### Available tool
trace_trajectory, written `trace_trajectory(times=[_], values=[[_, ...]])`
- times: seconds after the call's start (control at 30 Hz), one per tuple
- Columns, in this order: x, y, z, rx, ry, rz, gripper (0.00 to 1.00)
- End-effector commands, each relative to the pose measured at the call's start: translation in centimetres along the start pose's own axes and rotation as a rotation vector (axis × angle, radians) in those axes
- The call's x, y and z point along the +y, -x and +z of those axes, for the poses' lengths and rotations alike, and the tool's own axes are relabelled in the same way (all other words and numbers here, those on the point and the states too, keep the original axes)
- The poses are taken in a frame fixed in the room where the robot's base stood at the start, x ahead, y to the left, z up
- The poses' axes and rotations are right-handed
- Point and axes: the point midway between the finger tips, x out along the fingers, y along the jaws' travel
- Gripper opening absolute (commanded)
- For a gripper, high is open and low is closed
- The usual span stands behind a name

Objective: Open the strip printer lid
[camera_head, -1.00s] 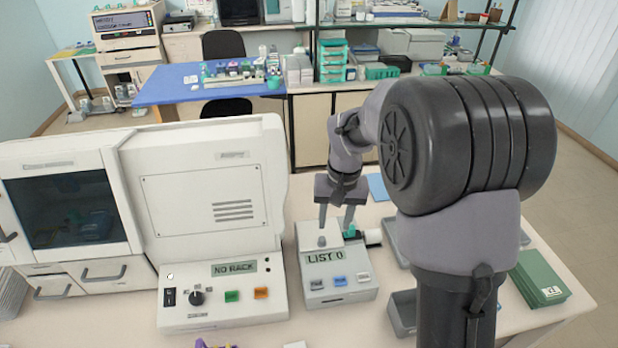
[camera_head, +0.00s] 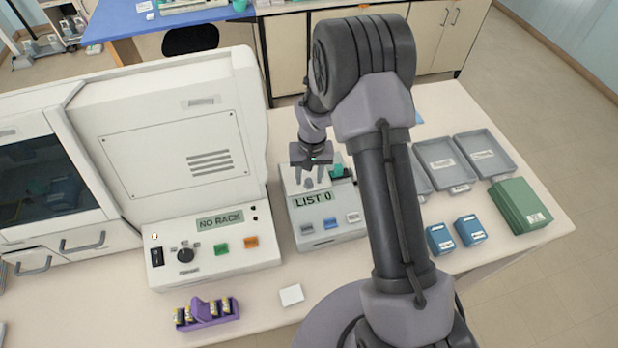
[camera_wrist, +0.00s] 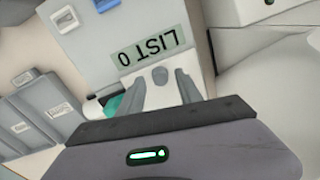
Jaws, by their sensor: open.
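The strip printer (camera_head: 326,222) is a small pale grey box with a "LIST 0" display and several buttons on its front. Its white lid (camera_head: 291,174) lies flat on top, shut. My gripper (camera_head: 310,182) points down over the lid with its fingers apart and nothing held. In the wrist view, a small grey knob (camera_wrist: 160,76) on the lid (camera_wrist: 160,97) shows between the two open fingertips. I cannot tell whether the fingers touch the knob or the lid. The printer's display (camera_wrist: 148,46) appears upside down there.
A large white stainer (camera_head: 215,255) with a "NO RACK" display stands close on the left. A teal item (camera_head: 337,170) sits beside the printer's back right. Grey trays (camera_head: 440,165), blue boxes (camera_head: 470,230) and a green box (camera_head: 520,207) are right. A purple rack (camera_head: 207,320) lies in front.

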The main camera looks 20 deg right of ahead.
Motion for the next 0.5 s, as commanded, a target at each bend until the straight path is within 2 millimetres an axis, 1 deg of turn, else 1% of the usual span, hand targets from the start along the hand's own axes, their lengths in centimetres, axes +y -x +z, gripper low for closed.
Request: trace_trajectory(times=[0.03, 0.13, 0.4, 0.43, 0.5], values=[[0.0, -0.52, 0.01, 0.0, 0.0, 0.0, 0.42], [0.01, -1.14, 0.01, 0.0, 0.0, 0.0, 0.42], [0.01, -1.29, -0.02, 0.001, 0.0, 0.0, 0.42], [0.01, -1.29, -0.02, 0.001, 0.0, 0.0, 0.38], [0.01, -1.28, -0.02, 0.001, 0.0, 0.0, 0.24]])
